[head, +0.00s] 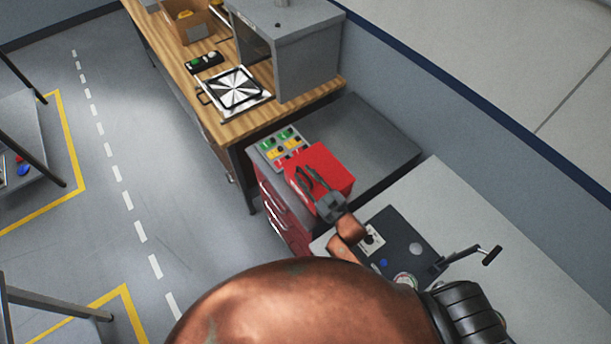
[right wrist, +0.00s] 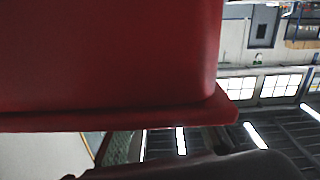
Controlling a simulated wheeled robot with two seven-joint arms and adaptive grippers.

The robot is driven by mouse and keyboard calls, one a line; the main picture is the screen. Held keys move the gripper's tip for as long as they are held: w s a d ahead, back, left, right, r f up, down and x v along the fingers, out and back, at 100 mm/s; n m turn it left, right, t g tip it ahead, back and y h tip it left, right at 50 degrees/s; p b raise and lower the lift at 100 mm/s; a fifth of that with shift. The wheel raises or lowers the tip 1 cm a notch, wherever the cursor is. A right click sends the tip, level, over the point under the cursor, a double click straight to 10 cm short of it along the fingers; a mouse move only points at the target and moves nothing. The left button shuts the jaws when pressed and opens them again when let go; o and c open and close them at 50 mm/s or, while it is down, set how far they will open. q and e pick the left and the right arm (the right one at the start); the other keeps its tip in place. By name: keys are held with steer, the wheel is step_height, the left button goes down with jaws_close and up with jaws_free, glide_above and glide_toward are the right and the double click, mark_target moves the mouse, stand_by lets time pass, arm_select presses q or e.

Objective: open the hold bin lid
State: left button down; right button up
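The red hold bin (head: 333,164) sits on a red drawer cabinet beside a tray of coloured parts. Its top looks flat and closed. My right gripper (head: 307,174) is at the bin's near side, its two dark fingers spread with red showing between them. I cannot tell whether they touch the bin. In the right wrist view the red bin (right wrist: 110,55) fills the upper left, with a protruding red rim (right wrist: 120,121) along its edge. A dark shape, perhaps part of my gripper, lies below the rim. My left gripper is not in view.
The tray of green, yellow and red parts (head: 279,145) is just left of the bin. A wooden bench (head: 262,122) with a grey machine (head: 305,60) stands behind. A dark panel (head: 405,240) and a crank handle (head: 488,256) are on the grey table at right.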

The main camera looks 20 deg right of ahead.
steer(key=shift+c, duration=0.7)
jaws_close()
steer(key=shift+r, duration=0.15)
